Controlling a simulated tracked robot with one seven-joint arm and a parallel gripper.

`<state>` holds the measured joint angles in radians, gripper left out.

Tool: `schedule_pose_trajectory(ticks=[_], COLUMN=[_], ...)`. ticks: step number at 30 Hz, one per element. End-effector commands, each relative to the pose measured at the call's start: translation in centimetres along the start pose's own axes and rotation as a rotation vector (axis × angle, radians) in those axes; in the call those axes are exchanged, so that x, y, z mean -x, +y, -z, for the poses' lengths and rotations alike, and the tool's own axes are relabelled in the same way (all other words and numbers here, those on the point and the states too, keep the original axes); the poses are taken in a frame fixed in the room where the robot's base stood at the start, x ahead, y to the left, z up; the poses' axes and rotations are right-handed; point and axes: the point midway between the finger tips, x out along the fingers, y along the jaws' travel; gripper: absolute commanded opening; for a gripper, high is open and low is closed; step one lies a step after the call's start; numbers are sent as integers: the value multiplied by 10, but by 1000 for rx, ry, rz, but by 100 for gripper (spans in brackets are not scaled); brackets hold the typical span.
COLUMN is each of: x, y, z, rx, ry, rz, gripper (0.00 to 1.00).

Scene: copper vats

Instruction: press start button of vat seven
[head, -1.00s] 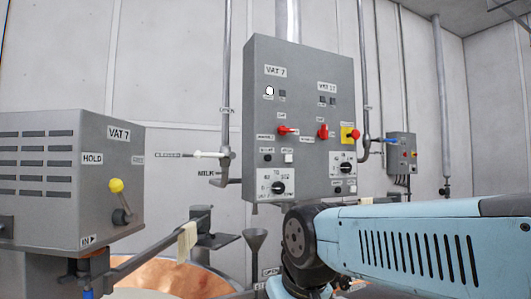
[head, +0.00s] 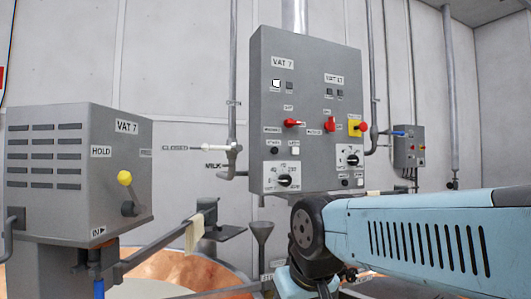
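The grey control panel (head: 306,60) hangs on the wall in the middle of the head view. Its left half carries the VAT 7 label (head: 283,62); the right half has another vat label, hard to read. Under the VAT 7 label are a lit white lamp (head: 276,84) and a dark one. Below sit a red lever switch (head: 292,123), a small black button (head: 274,151), a small white button (head: 295,151) and a dial (head: 284,180). The small button labels are too blurred to read. My gripper is not in view; only my blue arm shows, lower right, below the panel.
A grey box (head: 60,190) labelled VAT 7, with a yellow-knobbed lever (head: 124,178), stands at left. A copper vat (head: 180,270) with a funnel (head: 261,233) lies below the panel. Pipes run up the wall. A smaller panel (head: 408,147) hangs further right.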

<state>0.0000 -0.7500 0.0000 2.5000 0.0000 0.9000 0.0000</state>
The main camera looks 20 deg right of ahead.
Motion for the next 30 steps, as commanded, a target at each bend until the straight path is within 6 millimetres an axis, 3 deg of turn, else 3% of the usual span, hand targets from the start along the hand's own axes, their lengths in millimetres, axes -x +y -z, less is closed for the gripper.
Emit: schedule_pose_trajectory(ticks=[17, 30], x=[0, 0], y=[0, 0], z=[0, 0], rx=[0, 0], ry=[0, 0], rz=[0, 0], gripper=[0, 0])
